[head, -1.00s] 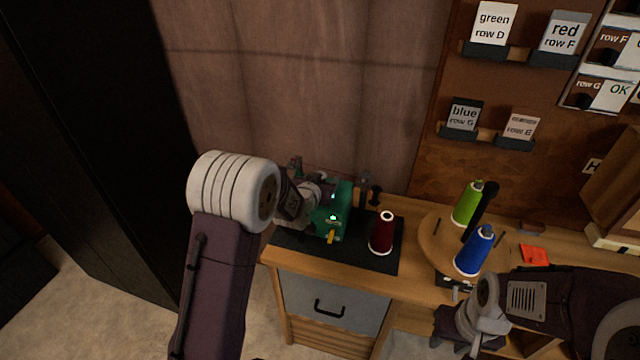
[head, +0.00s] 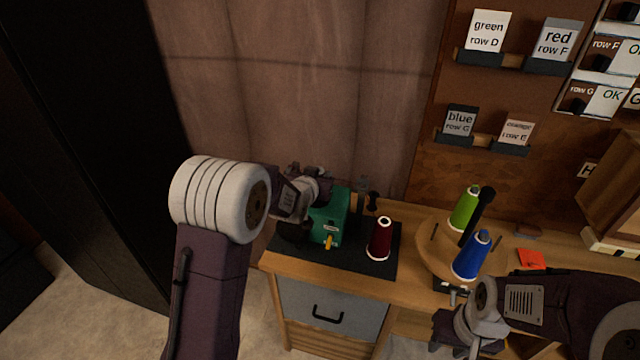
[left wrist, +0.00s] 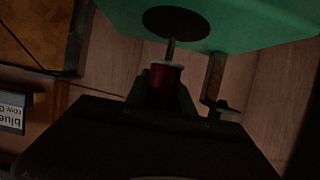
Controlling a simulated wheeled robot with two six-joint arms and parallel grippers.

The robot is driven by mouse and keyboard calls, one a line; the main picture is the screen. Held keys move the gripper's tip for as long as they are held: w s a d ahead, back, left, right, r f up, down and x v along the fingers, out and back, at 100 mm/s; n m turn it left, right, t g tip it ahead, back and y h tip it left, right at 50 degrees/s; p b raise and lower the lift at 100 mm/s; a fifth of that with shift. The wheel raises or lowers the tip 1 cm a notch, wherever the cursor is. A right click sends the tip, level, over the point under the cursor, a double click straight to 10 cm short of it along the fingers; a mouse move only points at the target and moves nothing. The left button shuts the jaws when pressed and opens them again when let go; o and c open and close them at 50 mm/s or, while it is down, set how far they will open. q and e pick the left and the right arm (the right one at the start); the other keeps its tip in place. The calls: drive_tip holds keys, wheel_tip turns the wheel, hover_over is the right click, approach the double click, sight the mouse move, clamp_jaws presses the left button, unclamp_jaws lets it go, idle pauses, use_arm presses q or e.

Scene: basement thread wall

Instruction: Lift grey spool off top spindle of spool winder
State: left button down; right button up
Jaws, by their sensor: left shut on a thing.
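The green spool winder (head: 329,222) stands on a dark mat at the left end of the bench. In the left wrist view its green body (left wrist: 235,22) carries a black disc (left wrist: 178,22) with a thin metal spindle (left wrist: 171,48). A small spool with a pale grey flange and dark red winding (left wrist: 158,82) is in line with that spindle. My left gripper (left wrist: 163,95) is shut on this spool. Whether the spindle still runs inside it is hidden. In the head view my left gripper's fingers are hidden at the winder. My right gripper (head: 458,335) is low at the right, its jaws unclear.
A dark red thread cone (head: 380,240) stands on the mat (head: 375,265) right of the winder. A round wooden stand (head: 432,240) holds green (head: 465,208) and blue (head: 471,256) cones. A labelled pegboard (head: 490,180) is behind. A drawer (head: 330,312) is below.

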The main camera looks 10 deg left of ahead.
use_arm(q)
wheel_tip(320, 180, up, 14)
drive_tip(key=p, duration=0.2)
drive_tip(key=shift+r, duration=0.15)
wheel_tip(320, 180, up, 4)
drive_tip(key=p, duration=0.4)
drive_tip(key=shift+s, duration=0.1)
